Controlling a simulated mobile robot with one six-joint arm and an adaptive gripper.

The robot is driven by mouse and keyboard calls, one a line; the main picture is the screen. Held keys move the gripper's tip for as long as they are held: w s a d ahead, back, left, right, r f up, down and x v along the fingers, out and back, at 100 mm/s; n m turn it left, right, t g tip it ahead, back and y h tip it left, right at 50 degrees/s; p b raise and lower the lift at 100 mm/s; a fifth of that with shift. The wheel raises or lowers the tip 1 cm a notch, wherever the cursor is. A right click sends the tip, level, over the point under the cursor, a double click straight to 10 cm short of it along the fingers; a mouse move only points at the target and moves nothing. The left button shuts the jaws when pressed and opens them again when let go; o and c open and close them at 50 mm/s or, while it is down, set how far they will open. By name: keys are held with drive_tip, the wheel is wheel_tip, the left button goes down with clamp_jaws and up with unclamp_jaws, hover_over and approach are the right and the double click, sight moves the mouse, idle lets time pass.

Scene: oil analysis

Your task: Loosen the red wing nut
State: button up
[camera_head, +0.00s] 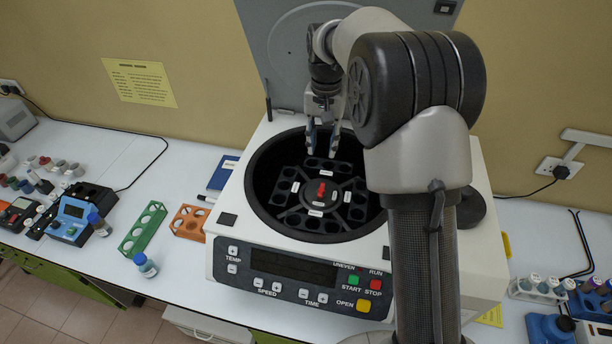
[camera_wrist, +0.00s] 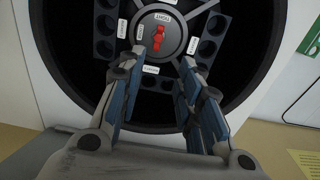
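The red wing nut (camera_head: 321,190) sits at the centre of the rotor hub inside the open centrifuge (camera_head: 232,247). In the wrist view the red wing nut (camera_wrist: 158,37) shows near the top, on a round grey hub with small white labels. My gripper (camera_head: 322,150) hangs over the back part of the bowl, pointing down. In the wrist view my gripper (camera_wrist: 172,65) has its two fingers spread apart with nothing between them. The fingertips are apart from the nut.
The raised centrifuge lid (camera_head: 290,50) stands behind my arm. A green rack (camera_head: 143,229) and an orange rack (camera_head: 189,222) stand left of the centrifuge, near a small bottle (camera_head: 146,265). Tube racks (camera_head: 540,289) stand at the right. The bowl rim surrounds the rotor.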

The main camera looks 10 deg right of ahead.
sight(321, 190)
wheel_tip(321, 190, down, 17)
drive_tip(key=shift+s+d+f, duration=0.1)
drive_tip(key=shift+f, duration=0.05)
idle(0.4)
drive_tip(key=shift+c, duration=0.6)
clamp_jaws()
